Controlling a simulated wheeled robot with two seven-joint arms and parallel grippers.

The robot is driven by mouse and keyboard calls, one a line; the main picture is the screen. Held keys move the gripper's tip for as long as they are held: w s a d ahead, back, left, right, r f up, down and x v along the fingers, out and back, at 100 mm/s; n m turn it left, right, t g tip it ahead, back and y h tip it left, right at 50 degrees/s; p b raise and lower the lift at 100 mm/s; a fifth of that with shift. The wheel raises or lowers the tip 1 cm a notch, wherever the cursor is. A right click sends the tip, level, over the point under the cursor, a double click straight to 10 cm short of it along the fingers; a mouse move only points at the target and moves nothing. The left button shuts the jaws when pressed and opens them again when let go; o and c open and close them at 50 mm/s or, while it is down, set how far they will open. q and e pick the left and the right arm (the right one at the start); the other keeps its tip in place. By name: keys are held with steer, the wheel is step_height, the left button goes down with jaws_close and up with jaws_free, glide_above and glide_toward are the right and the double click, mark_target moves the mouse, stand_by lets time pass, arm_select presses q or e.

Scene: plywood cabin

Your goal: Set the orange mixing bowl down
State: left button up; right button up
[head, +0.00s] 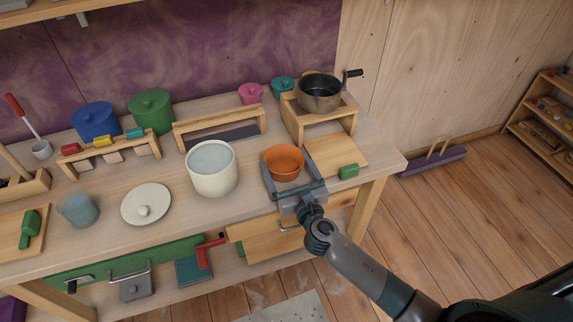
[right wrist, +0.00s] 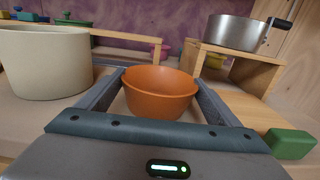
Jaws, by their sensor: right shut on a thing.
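The orange mixing bowl (head: 284,161) is upright at the front right of the workbench (head: 245,185). My right gripper (head: 293,185) is shut on it, with one finger on each side. In the right wrist view the bowl (right wrist: 160,92) sits between the two grey fingers of the gripper (right wrist: 158,105) and looks empty. Its underside is hard to see, so I cannot tell whether it touches the bench top. My left gripper is not in view.
A cream pot (head: 212,170) stands left of the bowl. A wooden board (head: 337,156) with a green block (head: 348,172) lies to the right. A steel saucepan (head: 319,95) stands on a wooden stand (head: 291,112) behind. A white lid (head: 146,204) lies farther left.

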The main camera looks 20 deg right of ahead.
steer(key=shift+f, duration=0.15)
steer(key=o, duration=1)
steer(key=shift+s, duration=0.1)
